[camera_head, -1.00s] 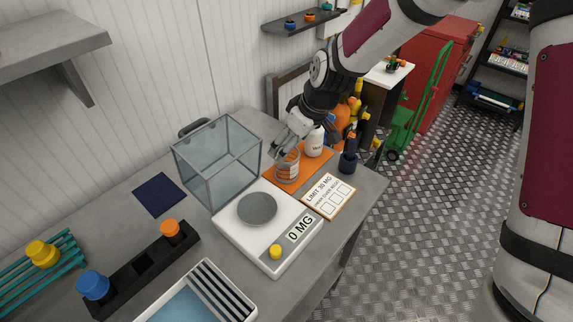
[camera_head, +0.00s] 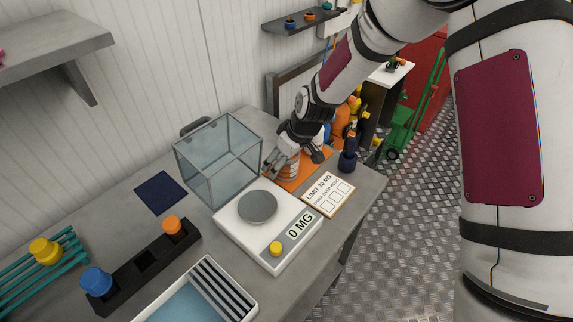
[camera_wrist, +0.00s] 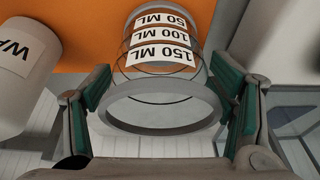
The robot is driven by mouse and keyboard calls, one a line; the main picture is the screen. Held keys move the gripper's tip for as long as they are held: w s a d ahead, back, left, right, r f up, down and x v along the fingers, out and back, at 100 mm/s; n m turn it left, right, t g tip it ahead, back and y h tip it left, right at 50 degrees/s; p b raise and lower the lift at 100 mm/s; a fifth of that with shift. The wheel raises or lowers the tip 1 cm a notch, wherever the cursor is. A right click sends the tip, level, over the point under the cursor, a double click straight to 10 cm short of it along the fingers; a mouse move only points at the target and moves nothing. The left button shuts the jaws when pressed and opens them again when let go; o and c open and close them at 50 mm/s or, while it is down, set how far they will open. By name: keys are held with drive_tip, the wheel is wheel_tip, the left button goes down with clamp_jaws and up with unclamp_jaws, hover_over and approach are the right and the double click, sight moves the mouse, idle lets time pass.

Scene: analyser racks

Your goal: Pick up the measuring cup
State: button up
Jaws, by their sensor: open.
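The measuring cup (camera_wrist: 160,107) is a clear cup with a grey rim and white labels reading 50, 100 and 150 ML. In the wrist view it lies between the two fingers of my gripper (camera_wrist: 158,112), with small gaps at its sides. My gripper is open. In the head view the cup (camera_head: 287,167) stands on the orange mat (camera_head: 293,184), partly hidden by my gripper (camera_head: 296,156), which is around its upper part.
A white labelled bottle (camera_wrist: 22,68) stands close beside the cup. The glass box (camera_head: 218,160), the scale (camera_head: 230,228) reading 0 MG and the limit card (camera_head: 328,194) are near. A dark holder (camera_head: 347,162) stands at the table's right edge.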

drive_tip(key=c, duration=1.2)
drive_tip(key=shift+o, duration=0.2)
